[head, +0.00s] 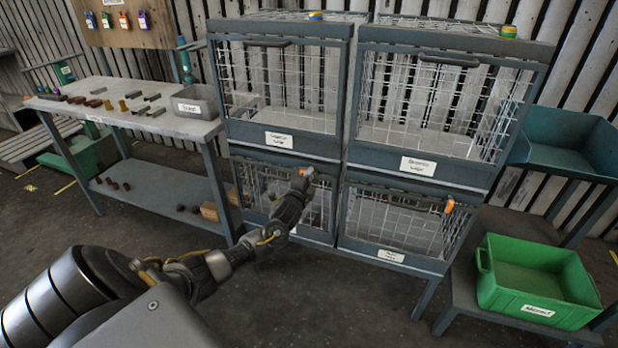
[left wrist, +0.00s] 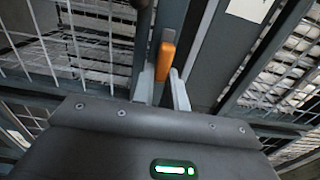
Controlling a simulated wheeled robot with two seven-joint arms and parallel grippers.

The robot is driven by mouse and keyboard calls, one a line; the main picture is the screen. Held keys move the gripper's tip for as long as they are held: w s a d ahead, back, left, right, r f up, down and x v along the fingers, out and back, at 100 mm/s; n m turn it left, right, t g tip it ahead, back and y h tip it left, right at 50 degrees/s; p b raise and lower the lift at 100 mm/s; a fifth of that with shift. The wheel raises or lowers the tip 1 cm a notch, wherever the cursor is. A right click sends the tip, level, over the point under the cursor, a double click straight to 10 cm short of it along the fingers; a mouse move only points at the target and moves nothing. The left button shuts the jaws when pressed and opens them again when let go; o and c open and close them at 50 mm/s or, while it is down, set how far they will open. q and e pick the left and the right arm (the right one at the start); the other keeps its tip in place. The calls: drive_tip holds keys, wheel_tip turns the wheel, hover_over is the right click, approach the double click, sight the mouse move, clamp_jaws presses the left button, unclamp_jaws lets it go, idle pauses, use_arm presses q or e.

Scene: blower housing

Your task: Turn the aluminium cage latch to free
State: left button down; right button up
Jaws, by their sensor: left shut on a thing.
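My left gripper (head: 303,180) reaches up to the upper right corner of the lower left cage (head: 255,185). It is shut on an orange latch (left wrist: 166,58), which stands between the two fingers in the left wrist view. The latch also shows as a small orange spot at the fingertips in the head view (head: 307,171). The lower right cage (head: 390,220) has its own orange latch (head: 449,206), apart from my gripper. Its label is too small to read, and I see no readable label on the lower left cage. My right gripper is not in view.
Two upper wire cages (head: 280,90) (head: 430,105) have dark handles and white labels. A workbench (head: 75,115) with small metal pieces and a grey bin (head: 196,104) stands at left. A green crate (head: 530,305) sits at lower right. Floor in front of the cages is clear.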

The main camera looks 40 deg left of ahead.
use_arm(q)
drive_tip(key=c, duration=1.4)
unclamp_jaws()
drive_tip(key=shift+s, duration=0.1)
drive_tip(key=v, duration=1)
drive_tip(key=shift+s+d, duration=0.2)
drive_tip(key=shift+s, duration=0.05)
